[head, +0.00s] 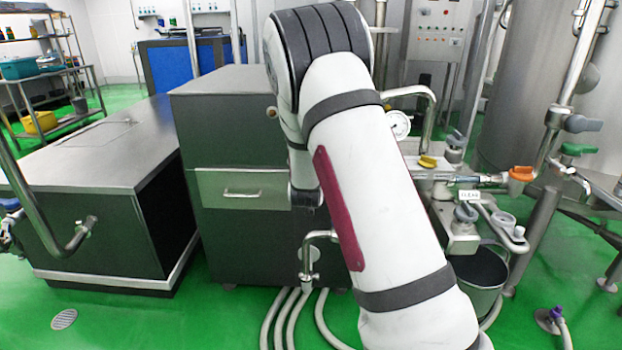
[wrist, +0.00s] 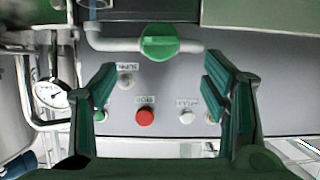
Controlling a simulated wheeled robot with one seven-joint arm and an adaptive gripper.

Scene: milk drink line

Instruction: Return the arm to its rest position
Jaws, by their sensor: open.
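My arm, white with dark bands, rises through the middle of the head view and bends over at the top. My gripper is hidden in the head view. In the wrist view my gripper (wrist: 160,100) shows two green fingers spread wide apart with nothing between them. Beyond the fingers is a grey panel (wrist: 165,75) with a green knob (wrist: 159,41), a red button (wrist: 145,117) and a white button (wrist: 187,117). No contact with the panel shows.
A dark cabinet with a drawer (head: 243,188) stands behind my arm, with a low dark box (head: 80,160) to its left. Pipes and valves with an orange handle (head: 521,173) and a bucket (head: 480,275) are close on the right. Green floor (head: 130,315) is open at front left.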

